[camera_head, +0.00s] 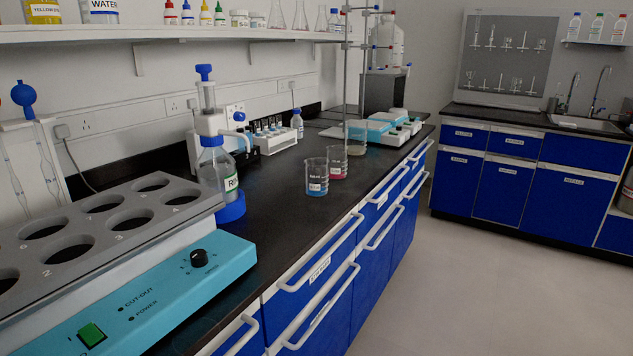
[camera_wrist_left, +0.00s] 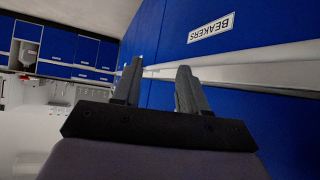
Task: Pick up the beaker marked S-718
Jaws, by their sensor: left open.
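Several glass beakers stand on the dark bench top in the head view. The nearest beaker (camera_head: 316,180) holds a little blue liquid and has a white label. Just behind it is a beaker (camera_head: 337,163) with pink-red liquid and a white label. A third beaker (camera_head: 357,138) with pale contents stands farther back by the metal stand. The labels are too small to read, so I cannot tell which is S-718. My left gripper (camera_wrist_left: 159,68) is open and empty in the left wrist view, by blue drawer fronts, one labelled BEAKERS (camera_wrist_left: 211,28). My right gripper is not in view.
A turquoise-and-grey water bath (camera_head: 150,290) fills the near left of the bench. A bottle with a blue-topped dispenser (camera_head: 217,170) stands behind it. A metal stand (camera_head: 345,90) rises beside the beakers. White drawer handles (camera_head: 320,255) stick out along the bench front. The floor (camera_head: 480,290) is clear.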

